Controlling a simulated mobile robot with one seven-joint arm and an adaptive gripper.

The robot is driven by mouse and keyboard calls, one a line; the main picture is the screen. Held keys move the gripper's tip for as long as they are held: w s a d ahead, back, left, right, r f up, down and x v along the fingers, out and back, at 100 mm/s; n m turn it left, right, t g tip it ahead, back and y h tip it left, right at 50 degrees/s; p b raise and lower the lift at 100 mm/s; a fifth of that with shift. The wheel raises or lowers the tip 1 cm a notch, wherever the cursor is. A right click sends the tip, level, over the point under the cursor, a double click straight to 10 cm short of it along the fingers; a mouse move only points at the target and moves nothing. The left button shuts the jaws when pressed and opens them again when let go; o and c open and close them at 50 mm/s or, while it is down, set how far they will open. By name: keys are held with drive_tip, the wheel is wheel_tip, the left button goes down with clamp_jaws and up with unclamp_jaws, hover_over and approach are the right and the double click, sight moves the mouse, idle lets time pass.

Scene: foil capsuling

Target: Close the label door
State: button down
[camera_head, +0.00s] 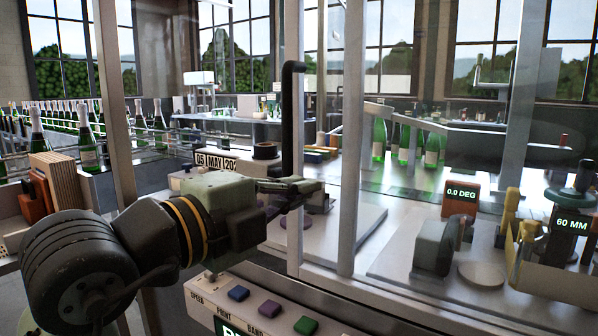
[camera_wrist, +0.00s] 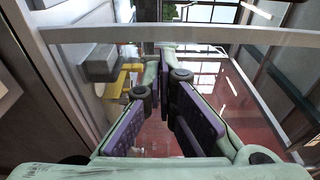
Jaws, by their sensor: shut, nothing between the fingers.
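The label door (camera_head: 320,150) looks like a clear panel in a pale metal frame, with a tall black bar handle (camera_head: 292,110) at its left edge. Two upright posts stand side by side there, and I cannot tell how far the door stands open. My gripper (camera_head: 318,186) is shut and empty, close to the handle's lower part; I cannot tell whether they touch. In the wrist view my gripper (camera_wrist: 165,65) shows its purple pads against a clear panel (camera_wrist: 240,110) with a pale frame bar (camera_wrist: 200,35) across the top.
A date display (camera_head: 222,162) stands behind my arm. A control panel with coloured buttons (camera_head: 270,309) is below it. On the right, behind clear panels, are the 0.0 DEG (camera_head: 461,194) and 60 MM (camera_head: 571,224) displays. Green bottles (camera_head: 410,145) stand farther back.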

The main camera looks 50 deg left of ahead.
sight(346, 171)
drive_tip(key=w, duration=0.2)
drive_tip(key=w+p, duration=0.1)
drive_tip(key=w, duration=0.2)
drive_tip(key=shift+w+a+r+p, duration=0.2)
drive_tip(key=shift+w+a+p, duration=0.15)
drive_tip(key=shift+w+p, duration=0.05)
drive_tip(key=a, duration=0.2)
drive_tip(key=s+a+p, duration=0.1)
drive_tip(key=shift+s+a+f, duration=0.15)
drive_tip(key=shift+s+a, duration=0.05)
drive_tip(key=shift+a, duration=0.15)
drive_tip(key=shift+a, duration=0.1)
